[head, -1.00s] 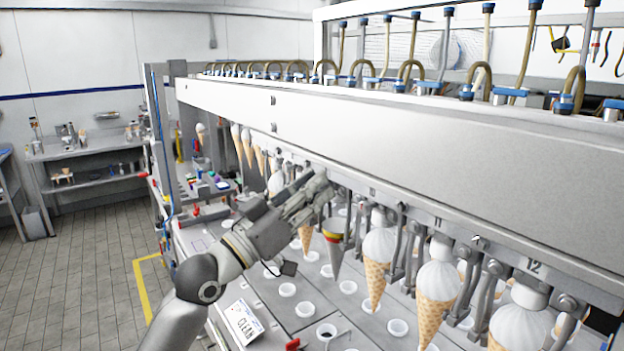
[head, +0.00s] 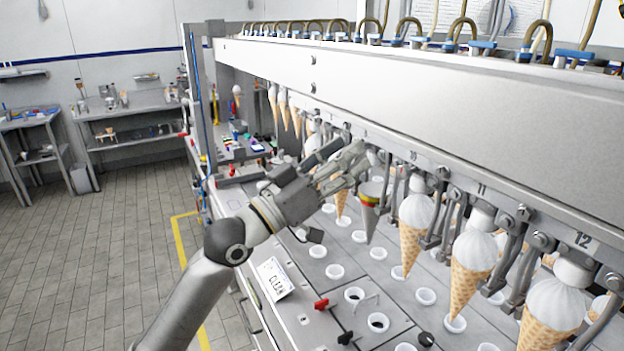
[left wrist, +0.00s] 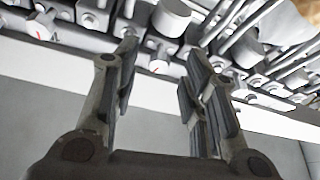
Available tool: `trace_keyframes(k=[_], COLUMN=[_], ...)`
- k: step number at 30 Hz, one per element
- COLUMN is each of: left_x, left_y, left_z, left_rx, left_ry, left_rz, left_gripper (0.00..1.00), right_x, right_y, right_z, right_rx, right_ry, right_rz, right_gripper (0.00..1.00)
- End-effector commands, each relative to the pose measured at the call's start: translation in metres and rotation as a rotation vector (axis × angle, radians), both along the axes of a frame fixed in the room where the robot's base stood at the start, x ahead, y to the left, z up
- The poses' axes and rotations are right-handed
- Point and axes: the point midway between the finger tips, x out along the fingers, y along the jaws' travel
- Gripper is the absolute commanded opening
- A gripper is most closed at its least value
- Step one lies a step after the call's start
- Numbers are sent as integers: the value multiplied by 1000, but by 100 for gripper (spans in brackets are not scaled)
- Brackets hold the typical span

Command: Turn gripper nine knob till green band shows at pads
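A grey metal cone with red, yellow and green bands (head: 369,212) hangs point down from the machine's rail, between ice cream cones. My left gripper (head: 358,168) is just above and left of it in the head view, at the rail's lower edge, and partly hides the fittings there. A grey cylindrical knob-like part (left wrist: 171,18) lies just beyond the fingertips. I cannot read a number nine. My right gripper is not in view.
Several ice cream cones (head: 473,262) hang along the rail (head: 430,105), close to the arm. White cups (head: 426,296) sit in the deck below. A CLEAN sign (head: 272,279) and red knob (head: 321,304) are at the deck's front. The floor at left is clear.

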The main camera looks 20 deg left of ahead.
Motion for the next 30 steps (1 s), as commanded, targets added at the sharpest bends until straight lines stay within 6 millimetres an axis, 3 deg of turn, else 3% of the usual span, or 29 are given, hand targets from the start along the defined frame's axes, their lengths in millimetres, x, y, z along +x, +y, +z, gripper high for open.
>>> trace_keyframes(k=[15,30], left_x=[-61,-80], left_y=[39,51], left_z=[-30,-37], left_rx=[4,-1], left_ry=[3,-2], left_rz=[-1,-1], left_gripper=[40,40], right_x=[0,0], right_y=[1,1], right_z=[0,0], right_rx=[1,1], right_ry=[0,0], right_rz=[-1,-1], right_gripper=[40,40])
